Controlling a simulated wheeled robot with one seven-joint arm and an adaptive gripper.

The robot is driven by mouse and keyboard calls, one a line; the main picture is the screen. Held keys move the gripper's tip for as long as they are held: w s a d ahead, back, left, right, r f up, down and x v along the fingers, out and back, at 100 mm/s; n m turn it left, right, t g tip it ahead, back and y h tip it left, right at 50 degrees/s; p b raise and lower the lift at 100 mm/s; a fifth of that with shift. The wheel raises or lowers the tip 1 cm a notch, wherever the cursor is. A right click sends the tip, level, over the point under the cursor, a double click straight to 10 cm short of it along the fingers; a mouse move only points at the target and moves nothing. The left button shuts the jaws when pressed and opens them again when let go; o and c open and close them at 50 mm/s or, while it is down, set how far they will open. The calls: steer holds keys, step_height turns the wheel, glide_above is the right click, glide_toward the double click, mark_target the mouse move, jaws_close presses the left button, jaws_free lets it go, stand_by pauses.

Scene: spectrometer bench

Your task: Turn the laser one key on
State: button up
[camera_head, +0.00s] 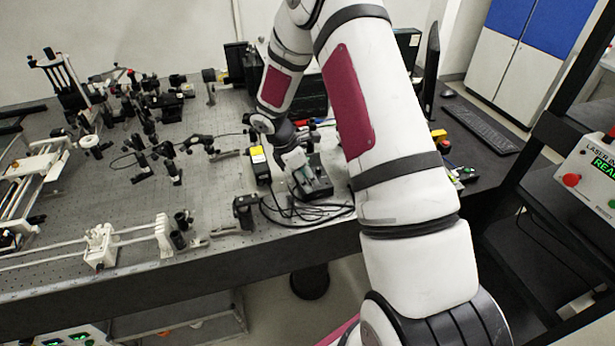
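A white laser control box (590,175) stands on a dark rack at the right edge, partly cut off. It has a lit green display, a red round button (571,180) and a green button. Another box with lit green displays (78,338) shows at the bottom left, mostly cut off. I cannot tell which is laser one, and no key is clear. My arm reaches over the bench, and my gripper (308,182) points down at a small dark box (322,212) near the front edge. Its fingers are too small to tell whether they are open or touching the box.
The optical bench (225,265) carries several black mounts and a white rail assembly (100,245) at left. Loose black cables (290,212) lie by the gripper. A yellow-labelled box (259,165) stands just left of it.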

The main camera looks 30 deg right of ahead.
steer(key=shift+c, duration=0.5)
jaws_close()
steer(key=shift+w+m, duration=0.1)
steer(key=shift+m, duration=0.2)
steer(key=m+b, duration=0.1)
steer(key=m+g+b, duration=0.1)
steer(key=m+b, duration=0.1)
steer(key=shift+w+d+f+m+y, duration=0.1)
steer(key=shift+w+m+y, duration=0.1)
steer(key=shift+m+y, duration=0.1)
steer(key=m+b, duration=0.1)
steer(key=m, duration=0.1)
steer(key=m+g+y+b, duration=0.1)
steer(key=m+b, duration=0.1)
steer(key=shift+w+d+g, duration=0.1)
steer(key=shift+d+g, duration=0.05)
steer(key=shift+g, duration=0.15)
steer(key=m+y+b, duration=0.1)
steer(key=m, duration=0.2)
steer(key=m+y+b, duration=0.1)
steer(key=m, duration=0.1)
steer(key=shift+d+m+g, duration=0.2)
steer(key=shift+m+g, duration=0.1)
steer(key=shift+m, duration=0.1)
steer(key=shift+d+m+y+b, duration=0.1)
steer(key=shift+m+y+b, duration=0.75)
steer(key=shift+m, duration=1.05)
